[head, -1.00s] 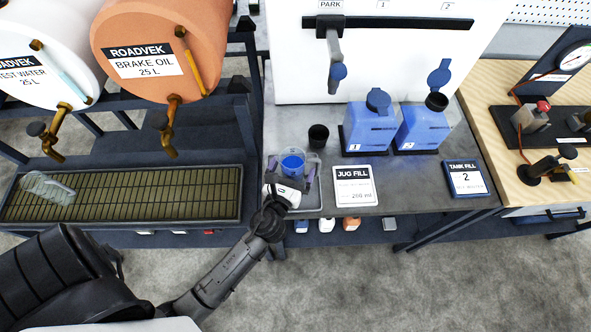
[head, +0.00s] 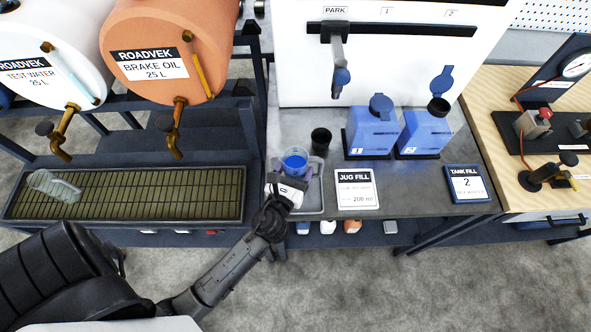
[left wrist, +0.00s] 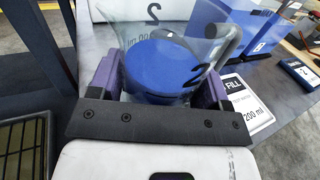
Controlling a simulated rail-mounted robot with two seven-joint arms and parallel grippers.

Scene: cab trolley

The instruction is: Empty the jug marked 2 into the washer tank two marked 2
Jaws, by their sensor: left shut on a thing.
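The clear jug (head: 295,163) holds blue liquid and stands upright in the small tray (head: 314,205) at the left of the bench. My left gripper (head: 291,176) is shut on it from the front. In the left wrist view, purple fingers flank the jug (left wrist: 165,65), which bears a 2 and has a handle at its far right. The blue washer tank two (head: 424,130), marked 2, stands at the right, its cap (head: 441,80) raised and dark mouth (head: 438,106) open. My right gripper is out of view.
Washer tank one (head: 371,133) stands beside tank two with its cap down over the mouth. A black cup (head: 321,139) is just behind the jug. A JUG FILL card (head: 356,190) and TANK FILL card (head: 467,184) lie in front. A lever (head: 339,65) hangs behind.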

